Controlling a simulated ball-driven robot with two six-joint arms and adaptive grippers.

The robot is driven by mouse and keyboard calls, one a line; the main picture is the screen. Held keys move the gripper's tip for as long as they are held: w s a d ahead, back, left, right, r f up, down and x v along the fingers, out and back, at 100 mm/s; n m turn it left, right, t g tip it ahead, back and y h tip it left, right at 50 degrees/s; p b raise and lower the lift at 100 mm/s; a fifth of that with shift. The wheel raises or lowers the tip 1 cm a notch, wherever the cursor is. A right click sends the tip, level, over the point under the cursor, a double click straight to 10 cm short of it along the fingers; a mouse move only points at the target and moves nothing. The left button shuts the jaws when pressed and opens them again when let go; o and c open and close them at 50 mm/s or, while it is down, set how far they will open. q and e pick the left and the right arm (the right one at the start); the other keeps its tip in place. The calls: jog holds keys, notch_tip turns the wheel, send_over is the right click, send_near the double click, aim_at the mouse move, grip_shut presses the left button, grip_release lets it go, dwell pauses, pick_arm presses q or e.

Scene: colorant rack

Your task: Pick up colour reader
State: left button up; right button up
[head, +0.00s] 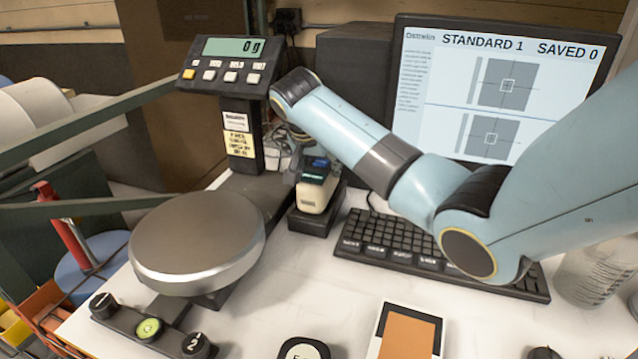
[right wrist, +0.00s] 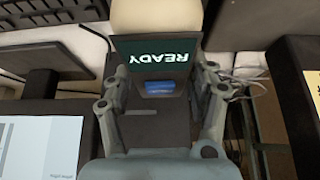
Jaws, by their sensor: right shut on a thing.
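The colour reader (head: 313,195) is a cream handheld device with a dark head and a small lit screen. It is upright at its black dock (head: 311,222), between the scale and the keyboard; I cannot tell whether it still touches the dock. My right gripper (head: 303,165) comes from above and behind, mostly hidden by its own arm. In the right wrist view, the fingers of the gripper (right wrist: 158,92) are closed on both sides of the colour reader (right wrist: 155,58), whose screen says READY. My left gripper is not in view.
A scale with a round metal pan (head: 198,238) and a display (head: 232,66) reading 0 g stands at left. A keyboard (head: 440,250) and monitor (head: 495,85) are at right. An orange card (head: 407,335) lies in front.

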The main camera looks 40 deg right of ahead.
jog(key=c, duration=0.4)
grip_shut()
jog(key=shift+r, duration=0.15)
